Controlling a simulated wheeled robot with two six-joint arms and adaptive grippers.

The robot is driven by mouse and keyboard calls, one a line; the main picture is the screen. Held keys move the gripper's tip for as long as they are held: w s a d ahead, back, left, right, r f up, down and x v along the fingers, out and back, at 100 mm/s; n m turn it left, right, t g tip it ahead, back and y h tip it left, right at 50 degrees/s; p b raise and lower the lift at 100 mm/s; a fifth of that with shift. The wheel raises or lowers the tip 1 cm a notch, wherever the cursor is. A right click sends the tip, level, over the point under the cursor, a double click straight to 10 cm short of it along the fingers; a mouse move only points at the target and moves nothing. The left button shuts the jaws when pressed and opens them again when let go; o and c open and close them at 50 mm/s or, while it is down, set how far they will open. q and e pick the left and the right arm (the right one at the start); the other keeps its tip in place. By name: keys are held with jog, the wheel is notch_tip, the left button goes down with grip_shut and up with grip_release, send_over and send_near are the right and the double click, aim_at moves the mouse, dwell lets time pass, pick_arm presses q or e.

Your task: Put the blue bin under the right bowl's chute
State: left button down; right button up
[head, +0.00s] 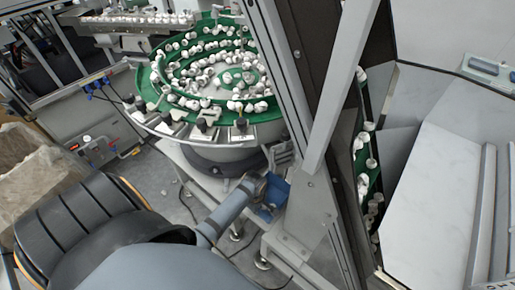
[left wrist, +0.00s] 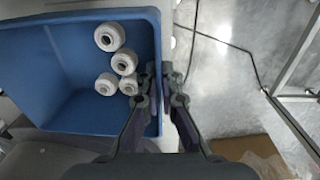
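The blue bin (head: 272,197) shows in small part in the head view, just beyond my left gripper (head: 259,186) and below the near bowl. In the left wrist view the blue bin (left wrist: 70,62) fills the left side, with several white caps (left wrist: 117,62) inside. My left gripper (left wrist: 163,82) has one finger inside and one outside the bin's right wall, closed on its rim. A green bowl feeder (head: 152,93) full of white caps stands behind. Another green bowl (head: 361,160) shows partly behind the frame post at right. Its chute cannot be made out. My right gripper is out of view.
A grey frame post (head: 318,195) rises right beside the bin. Pale panels (head: 440,190) fill the right side. A cardboard box (head: 30,170) stands at far left. Grey floor (left wrist: 225,85) with a cable and a metal frame lies right of the bin in the wrist view.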

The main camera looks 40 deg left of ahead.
pick_arm(q)
jog(key=f, duration=0.3)
jog(key=shift+w+f+b, duration=0.25)
jog(key=shift+f+b, duration=0.05)
jog(key=shift+b, duration=0.05)
jog(key=c, duration=1.5)
grip_release()
jog(key=shift+f, duration=0.1)
jog(key=r, duration=0.4)
jog(key=r+p, duration=0.1)
jog(key=r, duration=0.7)
jog(key=shift+s+r+p, duration=0.15)
jog(key=shift+s+p, duration=0.25)
